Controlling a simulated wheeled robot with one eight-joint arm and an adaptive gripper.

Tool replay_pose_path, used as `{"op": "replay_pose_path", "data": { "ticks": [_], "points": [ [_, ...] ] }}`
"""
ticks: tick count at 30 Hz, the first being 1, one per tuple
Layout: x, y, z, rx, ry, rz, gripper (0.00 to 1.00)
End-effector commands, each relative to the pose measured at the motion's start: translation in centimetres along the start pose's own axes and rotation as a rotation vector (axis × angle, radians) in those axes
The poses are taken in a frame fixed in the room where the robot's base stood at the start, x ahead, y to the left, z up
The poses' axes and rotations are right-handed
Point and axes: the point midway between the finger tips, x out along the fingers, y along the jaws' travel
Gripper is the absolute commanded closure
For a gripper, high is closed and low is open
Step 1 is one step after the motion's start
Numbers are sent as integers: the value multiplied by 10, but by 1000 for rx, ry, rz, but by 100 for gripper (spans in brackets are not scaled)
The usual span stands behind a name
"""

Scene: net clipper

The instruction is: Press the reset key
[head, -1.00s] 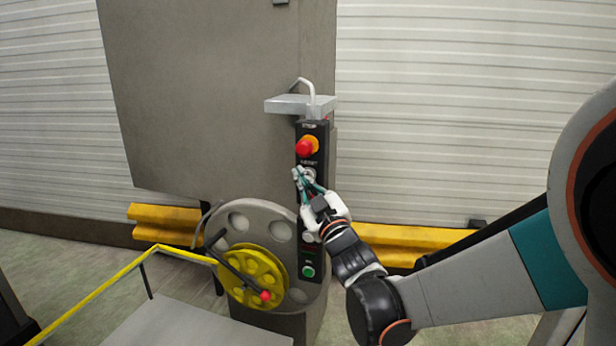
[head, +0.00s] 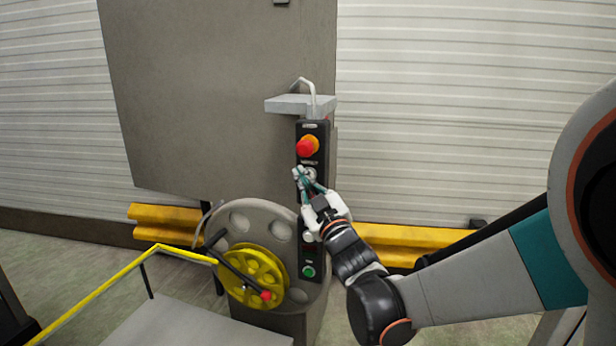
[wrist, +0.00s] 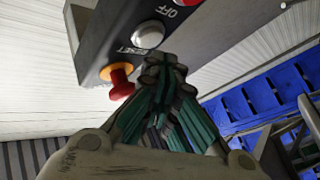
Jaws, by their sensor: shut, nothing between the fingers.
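The reset key is a round pale grey button (wrist: 149,35) beside the printed word RESET on the dark control panel (wrist: 98,45). In the head view, the key (head: 311,174) is partly hidden by my gripper, below the red-and-orange stop button (head: 307,146). My gripper (head: 300,172) is shut and empty, its fingertips in front of the panel at the key. In the wrist view, my gripper's closed tips (wrist: 165,68) lie just below the key's lower right edge in the picture. I cannot tell whether they touch the key or panel.
The stop button (wrist: 120,85) sticks out close to my fingers. A green button (head: 308,271) is lower on the panel. A grey disc with a yellow handwheel (head: 255,270) stands left of the panel. A yellow rail (head: 175,250) is at the lower left.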

Motion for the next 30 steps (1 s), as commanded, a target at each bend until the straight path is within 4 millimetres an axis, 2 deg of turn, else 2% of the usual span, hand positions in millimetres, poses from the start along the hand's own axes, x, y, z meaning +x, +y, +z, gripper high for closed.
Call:
{"op": "replay_pose_path", "data": {
  "ticks": [30],
  "points": [
    [8, 6, 6, 0, 0, 0, 100]
  ]
}}
